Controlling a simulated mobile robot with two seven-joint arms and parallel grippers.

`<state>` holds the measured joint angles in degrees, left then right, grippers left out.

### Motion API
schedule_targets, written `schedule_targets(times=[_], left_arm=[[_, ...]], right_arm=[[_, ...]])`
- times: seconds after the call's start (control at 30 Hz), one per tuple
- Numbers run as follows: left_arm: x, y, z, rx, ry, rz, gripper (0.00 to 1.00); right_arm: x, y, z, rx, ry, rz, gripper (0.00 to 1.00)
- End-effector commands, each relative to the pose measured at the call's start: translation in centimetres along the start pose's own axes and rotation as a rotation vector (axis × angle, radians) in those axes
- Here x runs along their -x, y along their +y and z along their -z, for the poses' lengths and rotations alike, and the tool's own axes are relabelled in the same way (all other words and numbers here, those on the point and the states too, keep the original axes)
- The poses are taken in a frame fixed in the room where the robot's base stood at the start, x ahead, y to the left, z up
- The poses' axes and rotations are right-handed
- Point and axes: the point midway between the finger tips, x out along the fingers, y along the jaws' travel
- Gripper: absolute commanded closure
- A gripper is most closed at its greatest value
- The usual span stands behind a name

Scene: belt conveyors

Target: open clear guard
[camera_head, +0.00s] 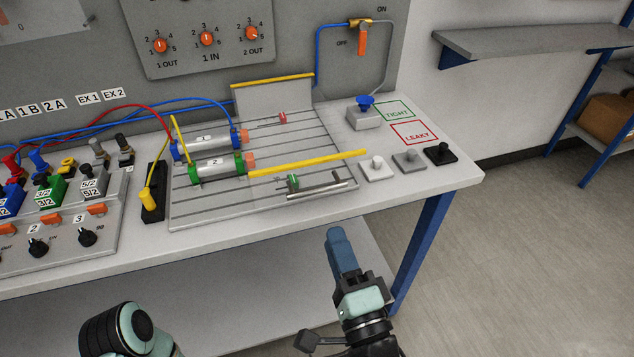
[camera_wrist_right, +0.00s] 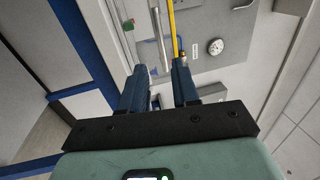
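The clear guard is hard to make out. A yellow strip (camera_head: 305,165) slants across the front of the slotted plate and looks like its edge, but I cannot trace its panes. A metal bar (camera_head: 320,188) lies along the plate's front edge. The yellow strip (camera_wrist_right: 172,30) and a metal bar (camera_wrist_right: 157,35) also show in the right wrist view. My right gripper (camera_head: 336,234) is in front of the bench edge, apart from the guard. Its two blue fingers (camera_wrist_right: 158,82) stand apart with nothing between them. My left gripper is out of view.
Two cylinders (camera_head: 217,167) with hoses lie on the slotted plate (camera_head: 240,205). Behind stands a grey panel with a yellow top (camera_head: 272,82). To the right are a blue-knobbed valve (camera_head: 365,112) and several small knobbed blocks (camera_head: 408,159). Valves crowd the left.

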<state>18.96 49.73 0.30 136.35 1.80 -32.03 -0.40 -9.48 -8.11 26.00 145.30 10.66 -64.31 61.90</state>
Motion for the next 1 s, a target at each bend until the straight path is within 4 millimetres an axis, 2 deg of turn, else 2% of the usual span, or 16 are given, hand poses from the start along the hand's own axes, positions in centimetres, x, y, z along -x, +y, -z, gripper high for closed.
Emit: schedule_targets(times=[0.03, 0.17, 0.4, 0.6, 0.8, 1.0], left_arm=[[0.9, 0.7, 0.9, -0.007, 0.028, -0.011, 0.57], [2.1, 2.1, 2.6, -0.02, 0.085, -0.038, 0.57], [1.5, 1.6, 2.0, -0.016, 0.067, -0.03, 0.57], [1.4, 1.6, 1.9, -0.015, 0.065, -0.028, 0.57], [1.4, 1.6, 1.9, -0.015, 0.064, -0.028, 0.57], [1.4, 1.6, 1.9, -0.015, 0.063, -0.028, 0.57]], right_arm=[[-0.2, -0.3, 0.0, -0.001, 0.001, -0.002, 0.7], [-1.0, -0.4, 0.0, -0.003, 0.001, 0.003, 0.7], [-6.5, 0.0, 0.0, -0.004, 0.001, 0.002, 0.7], [-9.7, -0.1, 0.0, -0.003, 0.001, 0.003, 0.7], [-11.1, -0.2, 0.0, -0.002, 0.0, 0.003, 0.7], [-11.2, -0.2, 0.0, -0.001, 0.0, 0.002, 0.7]])
